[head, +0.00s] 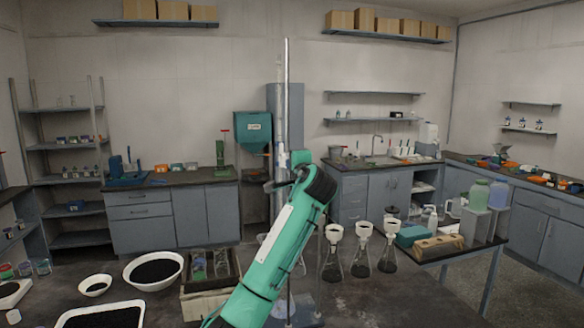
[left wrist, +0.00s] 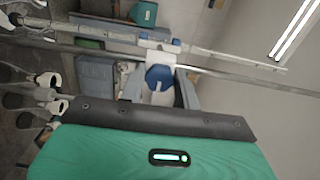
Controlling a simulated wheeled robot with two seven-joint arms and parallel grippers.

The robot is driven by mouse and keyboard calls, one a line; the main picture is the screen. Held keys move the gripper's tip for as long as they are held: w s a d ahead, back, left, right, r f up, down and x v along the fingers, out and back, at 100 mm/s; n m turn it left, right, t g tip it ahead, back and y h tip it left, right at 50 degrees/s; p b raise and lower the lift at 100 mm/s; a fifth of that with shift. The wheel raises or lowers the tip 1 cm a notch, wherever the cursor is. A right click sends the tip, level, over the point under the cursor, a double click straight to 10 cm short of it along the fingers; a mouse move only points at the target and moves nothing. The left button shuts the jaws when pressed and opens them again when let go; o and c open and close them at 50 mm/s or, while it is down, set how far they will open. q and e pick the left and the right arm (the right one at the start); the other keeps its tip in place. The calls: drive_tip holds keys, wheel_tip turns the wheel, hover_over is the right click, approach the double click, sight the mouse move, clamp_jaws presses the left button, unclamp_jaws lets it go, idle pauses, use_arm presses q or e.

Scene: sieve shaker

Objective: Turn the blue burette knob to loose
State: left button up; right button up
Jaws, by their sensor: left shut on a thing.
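The burette (head: 281,110) stands upright on a thin metal stand rod (head: 287,60) behind the table's middle. In the left wrist view it lies sideways across the top, with a white valve body (left wrist: 158,55) and a blue knob (left wrist: 158,77). My left gripper (head: 284,180) is at the burette's lower part; my own green arm hides much of it in the head view. In the left wrist view its two fingers (left wrist: 160,88) sit on either side of the blue knob, shut on it. The knob's exact turn angle is hard to read. My right gripper is not in view.
Several flasks with funnels (head: 362,245) stand close right of my arm. A wooden box (head: 212,288) with small items and a white bowl of dark grains (head: 153,270) are to its left. A side table with bottles (head: 478,193) is at the right.

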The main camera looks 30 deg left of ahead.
use_arm(q)
drive_tip(key=shift+f, duration=0.1)
drive_tip(key=o, duration=0.9)
drive_tip(key=shift+o, duration=0.2)
drive_tip(key=b+v, duration=0.5)
drive_tip(key=v, duration=0.8)
drive_tip(key=shift+s+d, duration=0.25)
drive_tip(key=shift+s, duration=0.05)
